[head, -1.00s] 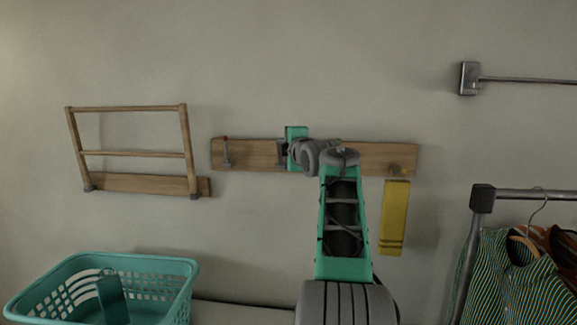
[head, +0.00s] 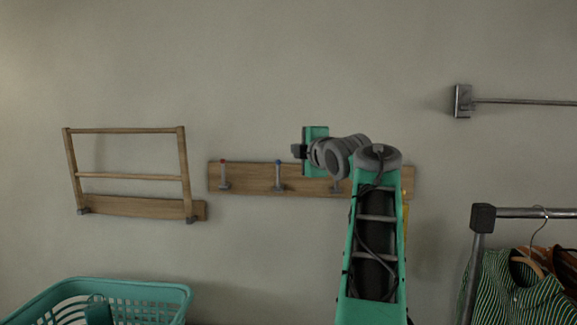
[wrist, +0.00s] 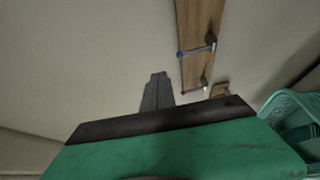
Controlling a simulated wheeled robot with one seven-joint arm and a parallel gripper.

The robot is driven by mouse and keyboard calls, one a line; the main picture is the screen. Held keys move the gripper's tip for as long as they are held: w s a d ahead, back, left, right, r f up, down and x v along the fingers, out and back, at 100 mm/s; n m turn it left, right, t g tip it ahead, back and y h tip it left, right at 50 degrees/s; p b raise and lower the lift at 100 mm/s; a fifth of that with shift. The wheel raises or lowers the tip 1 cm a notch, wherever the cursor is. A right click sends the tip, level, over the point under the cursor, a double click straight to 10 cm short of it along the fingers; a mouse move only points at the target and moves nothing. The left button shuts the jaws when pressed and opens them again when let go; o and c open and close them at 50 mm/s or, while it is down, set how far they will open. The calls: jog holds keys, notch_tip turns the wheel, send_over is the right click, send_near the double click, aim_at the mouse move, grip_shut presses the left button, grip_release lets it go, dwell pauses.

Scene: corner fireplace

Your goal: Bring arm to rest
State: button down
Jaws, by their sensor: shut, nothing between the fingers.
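My gripper (head: 298,151) is in front of the wall near the top edge of the wooden peg board (head: 252,178), at the end of my green and grey arm. In the wrist view its dark fingers (wrist: 157,90) are together, with nothing between them. The wrist view also shows the peg board (wrist: 196,25) beyond the fingers, with a blue-tipped peg (wrist: 195,50) and a red-tipped peg (wrist: 195,88). In the head view the red-tipped peg (head: 223,176) and blue-tipped peg (head: 279,176) are bare. My arm hides part of the board's right half.
A yellow item (head: 406,214) hangs at the board's right, mostly behind my arm. A wooden rack (head: 128,177) is on the wall at left. A teal basket (head: 160,292) stands lower left. A clothes rail (head: 525,212) with a striped shirt (head: 510,292) is at right.

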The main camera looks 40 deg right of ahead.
jog(key=s, duration=0.1)
jog(key=s+r, duration=0.1)
jog(key=s, duration=0.1)
jog(key=shift+a+r, duration=0.15)
jog(key=shift+r, duration=0.05)
